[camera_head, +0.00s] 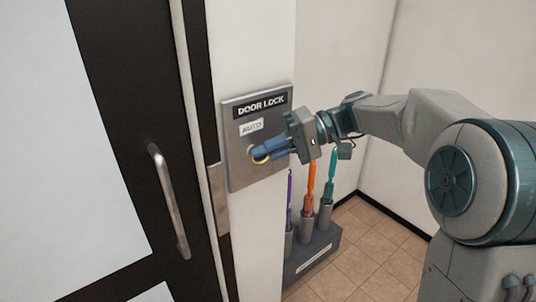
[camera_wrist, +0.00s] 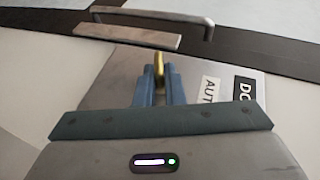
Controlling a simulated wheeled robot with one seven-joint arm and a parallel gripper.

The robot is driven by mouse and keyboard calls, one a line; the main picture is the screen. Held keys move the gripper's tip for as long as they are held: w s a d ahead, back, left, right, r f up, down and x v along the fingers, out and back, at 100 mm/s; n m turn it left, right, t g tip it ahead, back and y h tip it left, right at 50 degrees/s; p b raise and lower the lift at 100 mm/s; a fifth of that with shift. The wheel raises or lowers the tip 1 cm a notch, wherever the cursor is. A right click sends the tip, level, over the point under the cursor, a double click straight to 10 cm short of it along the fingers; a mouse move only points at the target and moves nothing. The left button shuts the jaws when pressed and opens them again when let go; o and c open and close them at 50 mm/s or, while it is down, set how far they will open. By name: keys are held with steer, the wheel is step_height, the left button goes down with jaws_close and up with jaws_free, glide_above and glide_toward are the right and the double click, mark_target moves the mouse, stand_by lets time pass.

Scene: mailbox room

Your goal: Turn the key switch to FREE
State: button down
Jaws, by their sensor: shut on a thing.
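The key switch is on a grey DOOR LOCK plate (camera_head: 234,168) on the white wall beside the door. The plate also shows in the wrist view (camera_wrist: 100,95). A label on it reads AUTO (camera_head: 251,127); no FREE label can be made out. A yellow key (camera_head: 260,158) sits at the plate, and in the wrist view (camera_wrist: 159,66) it stands between my fingertips. My gripper (camera_head: 268,150) reaches in from the right, its blue fingers shut on the key. The fingers hide the keyhole and part of the plate.
A dark-framed door with a metal handle (camera_head: 170,205) is left of the plate. Below the plate, a dark rack (camera_head: 312,257) holds purple, orange and teal upright items in grey cups. Tiled floor (camera_head: 365,255) lies open at the lower right, by the wall corner.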

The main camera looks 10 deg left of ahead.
steer(key=shift+f+m+g+y+b, duration=0.25)
steer(key=shift+m+g+y, duration=0.15)
steer(key=shift+y, duration=0.35)
steer(key=shift+f+m+g+y+b, duration=0.1)
steer(key=shift+m+g+y+b, duration=0.2)
steer(key=shift+g+y, duration=0.35)
steer(key=shift+y, duration=0.3)
steer(key=c, duration=1.6)
jaws_free()
steer(key=shift+o, duration=0.2)
steer(key=shift+d, duration=0.15)
steer(key=b+v, duration=0.1)
steer(key=v, duration=1.2)
steer(key=shift+w+d+b, duration=0.2)
steer(key=shift+b, duration=0.1)
